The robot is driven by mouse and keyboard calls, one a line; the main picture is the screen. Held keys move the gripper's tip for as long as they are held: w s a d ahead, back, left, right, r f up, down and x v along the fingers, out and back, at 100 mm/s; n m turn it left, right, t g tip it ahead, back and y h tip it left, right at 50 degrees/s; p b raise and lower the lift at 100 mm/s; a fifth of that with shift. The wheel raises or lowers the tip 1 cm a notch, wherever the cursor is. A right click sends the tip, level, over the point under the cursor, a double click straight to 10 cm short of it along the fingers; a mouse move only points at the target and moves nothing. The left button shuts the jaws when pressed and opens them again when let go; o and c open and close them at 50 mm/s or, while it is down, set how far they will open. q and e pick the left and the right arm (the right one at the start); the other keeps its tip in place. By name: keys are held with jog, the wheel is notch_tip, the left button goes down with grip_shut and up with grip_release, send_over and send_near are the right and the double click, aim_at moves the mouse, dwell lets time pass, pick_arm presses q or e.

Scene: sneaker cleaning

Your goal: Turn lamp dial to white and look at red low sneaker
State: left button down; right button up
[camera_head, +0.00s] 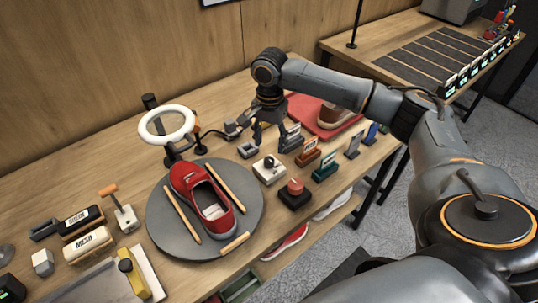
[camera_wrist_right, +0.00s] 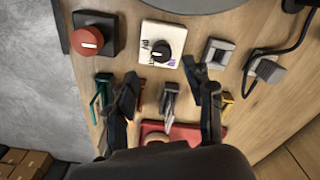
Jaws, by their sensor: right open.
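The lamp dial is a black knob on a white plate (camera_head: 269,170), on the table right of the turntable. In the right wrist view the dial (camera_wrist_right: 161,50) is ahead of my fingertips, apart from them. The ring lamp (camera_head: 168,125) has a white ring and stands behind the turntable. The red low sneaker (camera_head: 201,196) lies on the round grey turntable (camera_head: 166,231) between wooden bars. My right gripper (camera_head: 270,137) is open and empty, behind and above the dial; its two fingers also show in the right wrist view (camera_wrist_right: 170,95). My left gripper is not in view.
Several small labelled holders (camera_head: 308,153) stand to the right, before a red tray (camera_head: 300,110) with a brown shoe. Brushes (camera_head: 88,244) and a lever (camera_head: 121,210) are at left.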

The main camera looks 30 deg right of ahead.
aim_at(269, 159)
notch_tip(269, 159, down, 7)
jog(key=shift+w+r+p, duration=0.1)
jog(key=shift+p, duration=0.2)
jog(key=c, duration=0.6)
grip_shut()
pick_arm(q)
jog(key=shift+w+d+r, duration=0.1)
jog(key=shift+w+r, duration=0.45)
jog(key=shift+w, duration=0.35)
